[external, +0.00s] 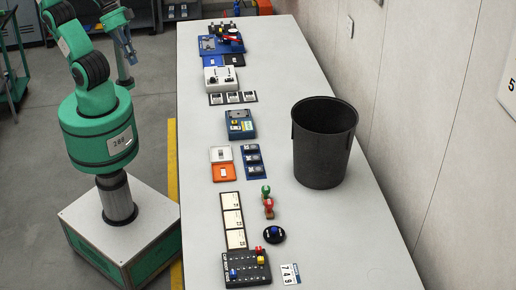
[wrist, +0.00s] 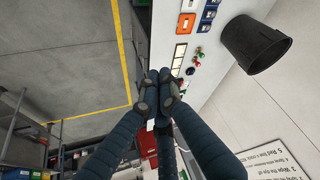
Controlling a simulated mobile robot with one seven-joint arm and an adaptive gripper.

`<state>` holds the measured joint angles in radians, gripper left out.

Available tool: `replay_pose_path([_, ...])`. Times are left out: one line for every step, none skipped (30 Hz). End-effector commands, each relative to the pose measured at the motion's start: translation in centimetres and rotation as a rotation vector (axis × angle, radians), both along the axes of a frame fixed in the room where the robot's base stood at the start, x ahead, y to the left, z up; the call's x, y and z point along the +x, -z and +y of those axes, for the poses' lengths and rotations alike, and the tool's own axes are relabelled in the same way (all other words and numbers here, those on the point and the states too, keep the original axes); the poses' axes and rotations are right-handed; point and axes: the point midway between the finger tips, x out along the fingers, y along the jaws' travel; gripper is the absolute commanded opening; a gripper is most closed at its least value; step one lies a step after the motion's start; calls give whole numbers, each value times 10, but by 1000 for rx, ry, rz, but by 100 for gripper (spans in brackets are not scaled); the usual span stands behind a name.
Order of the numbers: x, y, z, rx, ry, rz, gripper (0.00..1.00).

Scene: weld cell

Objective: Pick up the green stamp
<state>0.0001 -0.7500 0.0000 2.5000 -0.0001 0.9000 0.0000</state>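The green stamp (external: 266,190) is a small knob-handled piece standing on the long white table, just behind a similar red stamp (external: 268,207). It also shows small in the wrist view (wrist: 199,49), up and right of the fingertips. My gripper (external: 132,58) is raised high at the left of the external view, off the table and far from the stamp. In the wrist view my gripper's dark fingers (wrist: 158,76) come together at their tips, with nothing seen between them.
A black bin (external: 324,145) stands on the table's right side, behind the stamps. A round black piece with a blue knob (external: 274,234), white cards (external: 232,218) and a black peg board (external: 247,269) lie close by. The wall bounds the right; the table's front right is mostly clear.

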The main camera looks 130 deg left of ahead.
Motion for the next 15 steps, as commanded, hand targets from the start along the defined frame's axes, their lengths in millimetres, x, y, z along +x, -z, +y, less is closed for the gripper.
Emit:
replay_pose_path([0,0,0,0,0,0,0])
replay_pose_path([0,0,0,0,0,0,0])
replay_pose_path([0,0,0,0,0,0,0])
replay_pose_path([0,0,0,0,0,0,0])
replay_pose_path([0,0,0,0,0,0,0])
replay_pose_path([0,0,0,0,0,0,0])
replay_pose_path([0,0,0,0,0,0,4])
replay_pose_path([0,0,0,0,0,0,10])
replay_pose_path([0,0,0,0,0,0,18])
replay_pose_path([0,0,0,0,0,0,24])
replay_pose_path([0,0,0,0,0,0,30])
replay_pose_path([0,0,0,0,0,0,38])
replay_pose_path([0,0,0,0,0,0,44])
replay_pose_path([0,0,0,0,0,0,46])
replay_pose_path([0,0,0,0,0,0,46])
